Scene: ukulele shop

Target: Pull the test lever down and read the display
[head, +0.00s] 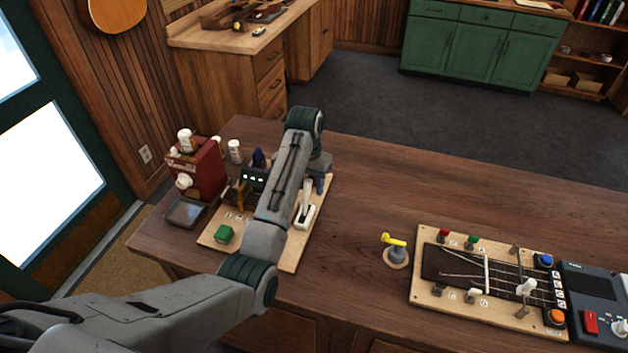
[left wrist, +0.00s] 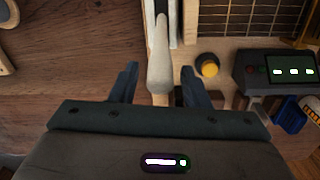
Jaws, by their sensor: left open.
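The test lever (head: 307,197) is a pale handle standing up from a white slotted base on a wooden board (head: 288,262). In the left wrist view the lever's rounded end (left wrist: 160,70) lies between my two fingers, with a gap on either side. My left gripper (head: 320,184) is open at the lever, mostly hidden behind my own forearm in the head view. The display (head: 254,178) is a small dark box with several lit green marks, too small to read. It also shows in the left wrist view (left wrist: 293,72) with blurred white marks. My right gripper is not in view.
A green button (head: 224,233) sits on the board's near left, and a red machine (head: 200,168) stands to the left. A yellow-handled post (head: 396,247) and a fretboard panel (head: 485,278) are to the right. Bare table lies between the board and the post.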

